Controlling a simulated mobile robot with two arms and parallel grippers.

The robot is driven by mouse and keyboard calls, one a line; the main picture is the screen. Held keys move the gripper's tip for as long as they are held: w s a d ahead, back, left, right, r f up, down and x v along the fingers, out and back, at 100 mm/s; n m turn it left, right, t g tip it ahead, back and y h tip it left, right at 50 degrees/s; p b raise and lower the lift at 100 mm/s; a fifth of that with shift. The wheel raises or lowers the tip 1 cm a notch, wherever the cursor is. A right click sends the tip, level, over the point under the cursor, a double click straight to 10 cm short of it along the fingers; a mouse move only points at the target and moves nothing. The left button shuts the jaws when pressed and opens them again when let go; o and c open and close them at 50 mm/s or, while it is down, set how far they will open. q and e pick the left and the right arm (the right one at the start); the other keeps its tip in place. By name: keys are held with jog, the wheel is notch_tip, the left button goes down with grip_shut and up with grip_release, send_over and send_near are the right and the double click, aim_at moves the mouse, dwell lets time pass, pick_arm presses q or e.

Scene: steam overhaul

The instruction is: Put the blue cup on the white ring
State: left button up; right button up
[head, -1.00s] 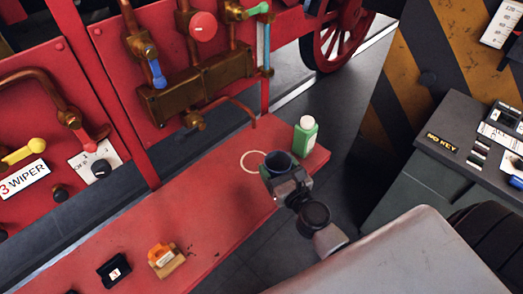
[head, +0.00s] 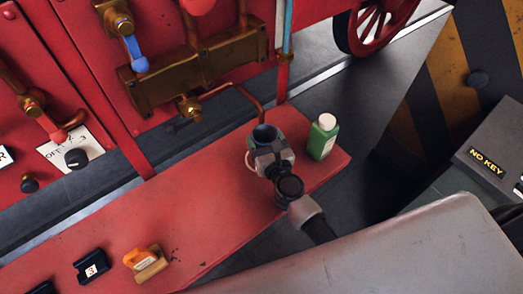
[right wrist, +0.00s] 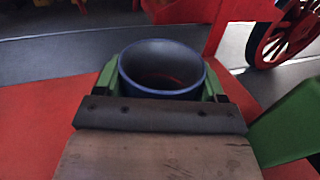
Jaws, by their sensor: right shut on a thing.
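The blue cup (head: 265,134) is upright in my right gripper (head: 268,147), close to the far edge of the red bench. In the right wrist view the cup (right wrist: 160,70) shows its open rim, with a green finger on each side of it. The white ring (head: 249,163) is a pale circle on the bench. Only its left edge shows; the cup and gripper hide the rest. I cannot tell whether the cup touches the bench or hangs just above it. My left gripper is out of view.
A green bottle with a white cap (head: 322,137) stands close to the right of the gripper. A copper pipe (head: 240,90) bends down just behind the cup. An orange-handled stamp (head: 146,262) and a black block (head: 91,266) lie at the near left. The bench's middle (head: 185,205) is clear.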

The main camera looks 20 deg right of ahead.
aim_at(259, 141)
jog(key=shift+w+a+f, duration=0.35)
jog(key=shift+w+f, duration=0.05)
jog(key=shift+f, duration=0.1)
notch_tip(259, 141, down, 3)
jog(key=shift+r+b, duration=0.15)
jog(key=shift+b, duration=1.1)
jog(key=shift+f, duration=0.5)
jog(key=shift+f+b, duration=0.1)
jog(key=shift+b, duration=0.25)
jog(key=o, duration=1)
jog(key=shift+c, duration=0.2)
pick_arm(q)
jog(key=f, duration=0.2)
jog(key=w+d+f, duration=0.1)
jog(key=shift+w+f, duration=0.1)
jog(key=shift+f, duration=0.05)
